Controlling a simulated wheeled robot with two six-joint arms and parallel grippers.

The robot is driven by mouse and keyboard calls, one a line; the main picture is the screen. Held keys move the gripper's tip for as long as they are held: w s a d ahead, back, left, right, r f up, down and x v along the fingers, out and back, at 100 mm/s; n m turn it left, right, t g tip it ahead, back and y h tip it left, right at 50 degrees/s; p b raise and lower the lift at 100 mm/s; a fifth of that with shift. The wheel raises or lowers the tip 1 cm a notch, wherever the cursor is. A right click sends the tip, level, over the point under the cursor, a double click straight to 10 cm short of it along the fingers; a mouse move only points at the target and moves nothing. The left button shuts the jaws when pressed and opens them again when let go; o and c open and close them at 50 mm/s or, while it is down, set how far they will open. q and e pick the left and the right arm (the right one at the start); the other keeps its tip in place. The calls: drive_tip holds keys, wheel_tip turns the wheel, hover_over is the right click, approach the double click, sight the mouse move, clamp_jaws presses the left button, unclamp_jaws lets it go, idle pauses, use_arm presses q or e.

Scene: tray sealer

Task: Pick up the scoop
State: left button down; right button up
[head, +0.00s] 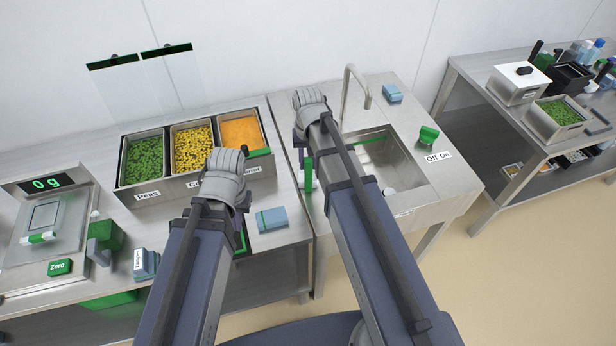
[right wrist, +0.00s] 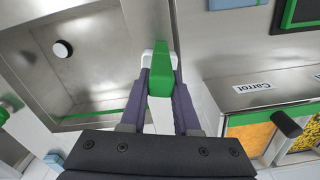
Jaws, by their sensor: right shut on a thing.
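My right gripper (right wrist: 160,90) is shut on a green and white thing (right wrist: 161,50). Its purple fingers press it from both sides. I cannot tell from its visible part whether this is the scoop. In the head view the green part (head: 308,174) shows beside my right arm, at the sink's left edge. A dark handle (right wrist: 287,123) sticks out at the carrot bin in the right wrist view. My left gripper (head: 226,172) is over the counter in front of the bins; its fingertips are hidden by its wrist.
Metal bins of peas, corn and carrot (head: 143,160) stand at the back. A scale (head: 45,225) is at the left. A blue block (head: 271,219) lies right of my left gripper. The sink (head: 400,185) and its tap (head: 350,85) are at the right.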

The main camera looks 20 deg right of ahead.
clamp_jaws()
wheel_tip(320, 180, up, 10)
drive_tip(key=p, duration=1)
idle(0.6)
